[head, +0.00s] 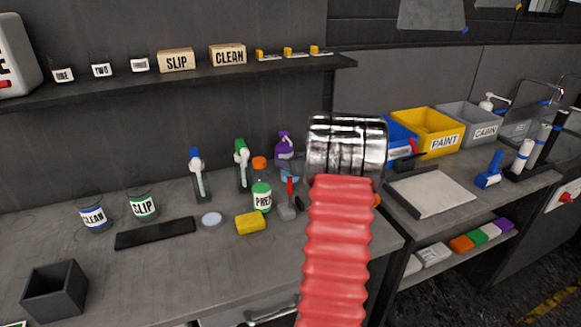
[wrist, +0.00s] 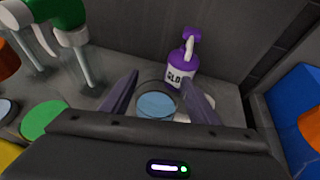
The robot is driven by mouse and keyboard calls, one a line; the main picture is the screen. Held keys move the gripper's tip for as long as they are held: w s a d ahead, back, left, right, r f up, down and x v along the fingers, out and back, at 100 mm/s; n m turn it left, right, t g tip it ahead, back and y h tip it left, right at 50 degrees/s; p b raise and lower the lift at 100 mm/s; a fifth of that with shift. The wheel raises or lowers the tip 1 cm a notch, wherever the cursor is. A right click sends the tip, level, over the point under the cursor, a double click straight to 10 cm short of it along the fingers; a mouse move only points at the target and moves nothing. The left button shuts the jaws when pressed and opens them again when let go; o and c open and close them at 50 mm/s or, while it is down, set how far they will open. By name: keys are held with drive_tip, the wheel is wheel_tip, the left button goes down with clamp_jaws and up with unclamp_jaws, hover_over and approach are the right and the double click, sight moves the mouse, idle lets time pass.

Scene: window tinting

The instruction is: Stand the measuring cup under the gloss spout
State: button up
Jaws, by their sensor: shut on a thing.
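The measuring cup (wrist: 157,104) is clear with pale blue inside, and sits between the two purple-grey fingers of my gripper (wrist: 158,92) in the wrist view. My gripper is shut on it. The gloss bottle (wrist: 181,72), purple and white with a purple pump top, stands just beyond the cup and a little right. Its spout (wrist: 189,50) points toward the cup's side; I cannot tell whether the cup is beneath it or touches the bench. In the head view the gloss bottle (head: 284,146) shows left of my arm, with a bluish bit of the cup (head: 290,174) below. My arm hides the gripper there.
Green (head: 241,163) and blue (head: 196,172) pump taps stand left on the grey bench. The PREP bottle (head: 261,196), a yellow sponge (head: 250,223) and a red-handled tool (head: 289,200) are close by. A blue bin (wrist: 296,110) is on the right.

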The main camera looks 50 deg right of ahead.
drive_tip(key=shift+f, duration=1.45)
drive_tip(key=shift+f, duration=0.1)
drive_tip(key=o, duration=1.1)
drive_tip(key=shift+o, duration=0.2)
drive_tip(key=shift+s+a+r, duration=0.1)
drive_tip(key=shift+s+r, duration=0.15)
drive_tip(key=shift+s, duration=0.15)
drive_tip(key=v, duration=1.1)
drive_tip(key=shift+a, duration=0.1)
drive_tip(key=shift+s, duration=0.1)
